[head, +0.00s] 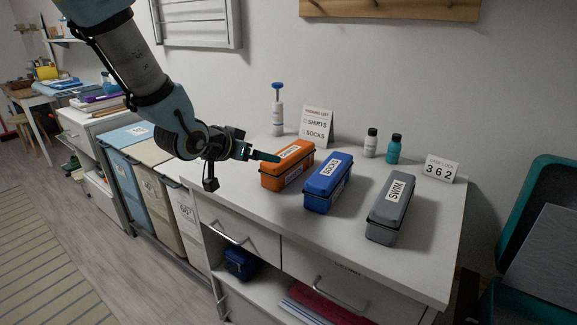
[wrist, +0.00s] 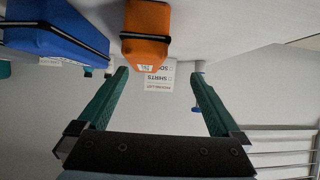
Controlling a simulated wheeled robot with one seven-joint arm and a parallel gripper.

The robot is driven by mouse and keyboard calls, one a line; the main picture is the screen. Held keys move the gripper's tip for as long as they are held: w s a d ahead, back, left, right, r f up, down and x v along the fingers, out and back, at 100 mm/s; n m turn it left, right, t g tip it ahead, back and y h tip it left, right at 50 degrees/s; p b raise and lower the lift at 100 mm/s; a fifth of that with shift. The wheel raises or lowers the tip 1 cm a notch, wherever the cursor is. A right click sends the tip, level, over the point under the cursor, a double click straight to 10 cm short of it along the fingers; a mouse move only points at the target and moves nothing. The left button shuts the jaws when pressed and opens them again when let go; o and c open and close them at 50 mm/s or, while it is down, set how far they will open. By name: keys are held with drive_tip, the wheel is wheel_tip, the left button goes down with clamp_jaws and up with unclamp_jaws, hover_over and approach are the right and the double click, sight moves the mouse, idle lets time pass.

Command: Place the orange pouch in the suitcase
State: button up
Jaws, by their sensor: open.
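The orange pouch (head: 288,165) is a boxy case with a white label, upright on the white cabinet top, leftmost of three similar cases. In the wrist view the orange pouch (wrist: 146,35) is at the top, beyond my fingertips. My gripper (head: 262,154) is at the left end of the orange pouch, near its top edge. The wrist view shows my gripper (wrist: 160,76) open, with nothing between its green fingers. Whether a finger touches the pouch cannot be told. The teal suitcase (head: 532,205) stands open at the right edge, partly cut off.
A blue case (head: 328,182) and a grey case (head: 391,207) stand right of the orange pouch. A pump bottle (head: 277,115), packing list sign (head: 316,124), two small bottles and a number sign (head: 441,168) line the back. Hampers (head: 155,180) stand left.

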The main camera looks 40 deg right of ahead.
sight(284, 155)
drive_tip(key=shift+s+d+r+m+g+h, duration=0.15)
drive_tip(key=shift+s+d, duration=0.25)
drive_tip(key=shift+d, duration=0.25)
drive_tip(key=shift+s+d+f+m+g+h, duration=0.15)
drive_tip(key=shift+s+d, duration=0.2)
drive_tip(key=shift+d, duration=0.25)
drive_tip(key=p+x, duration=0.1)
drive_tip(key=x, duration=0.3)
drive_tip(key=shift+d, duration=0.25)
drive_tip(key=shift+p+x, duration=1)
drive_tip(key=shift+x, duration=1.85)
drive_tip(key=shift+w+a+f, duration=0.1)
drive_tip(key=shift+a+f, duration=0.05)
drive_tip(key=shift+f, duration=0.05)
